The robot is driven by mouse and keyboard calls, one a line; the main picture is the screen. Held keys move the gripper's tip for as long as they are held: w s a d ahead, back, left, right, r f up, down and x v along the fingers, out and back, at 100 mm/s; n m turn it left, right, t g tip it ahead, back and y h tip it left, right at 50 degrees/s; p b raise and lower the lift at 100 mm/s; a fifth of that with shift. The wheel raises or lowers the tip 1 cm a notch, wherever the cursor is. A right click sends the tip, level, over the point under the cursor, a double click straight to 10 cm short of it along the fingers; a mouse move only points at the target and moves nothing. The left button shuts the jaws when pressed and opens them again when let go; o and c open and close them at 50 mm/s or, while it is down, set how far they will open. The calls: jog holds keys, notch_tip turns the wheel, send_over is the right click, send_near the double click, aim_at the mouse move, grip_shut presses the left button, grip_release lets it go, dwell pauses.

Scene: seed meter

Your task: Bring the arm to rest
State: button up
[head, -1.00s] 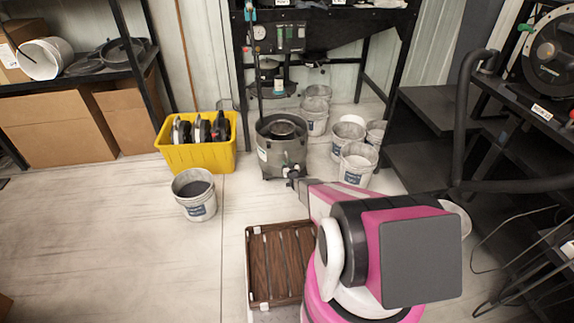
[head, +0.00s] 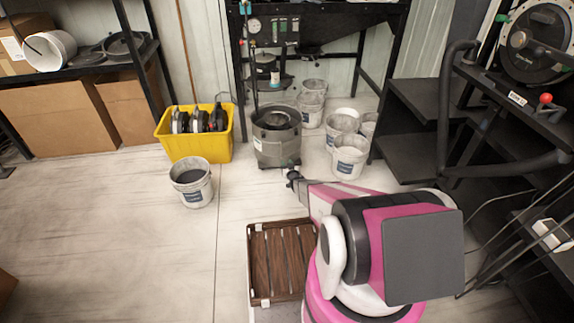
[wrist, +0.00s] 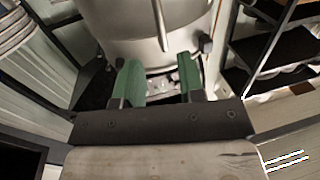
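My arm, pink, white and dark grey, reaches forward from the lower right of the head view. My gripper (head: 292,176) is at its far end, small in that view, just in front of a dark grey drum (head: 272,150) on the floor. In the wrist view the two green fingers of my gripper (wrist: 160,82) stand apart with nothing held between them. A pale rounded container (wrist: 155,22) lies beyond the fingertips there. Whether it touches them is hard to tell.
A brown slatted crate (head: 258,268) lies beside my arm. A white bucket (head: 193,188), a yellow bin (head: 207,148) and several more buckets stand around the drum. Black shelving (head: 440,150) is close on the right. The floor at left is clear.

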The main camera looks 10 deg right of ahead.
jog(key=s+d+r+m+g+h, duration=0.1)
jog(key=s+r+g+h, duration=0.15)
jog(key=s+r, duration=0.4)
jog(key=s+d+r+m+g+h, duration=0.1)
jog(key=s+d+r+g, duration=0.2)
jog(key=r, duration=0.7)
jog(key=s+a+r+g, duration=0.1)
jog(key=s+r+g, duration=0.3)
jog(key=s, duration=0.6)
jog(key=s+r+g, duration=0.4)
jog(key=s+r, duration=0.5)
jog(key=s, duration=0.2)
jog(key=s+a+r+g, duration=0.1)
jog(key=s+r+g, duration=0.3)
jog(key=s, duration=0.6)
notch_tip(320, 180, up, 3)
jog(key=shift+s+a+f, duration=0.15)
jog(key=shift+a+f, duration=0.05)
jog(key=shift+a, duration=0.15)
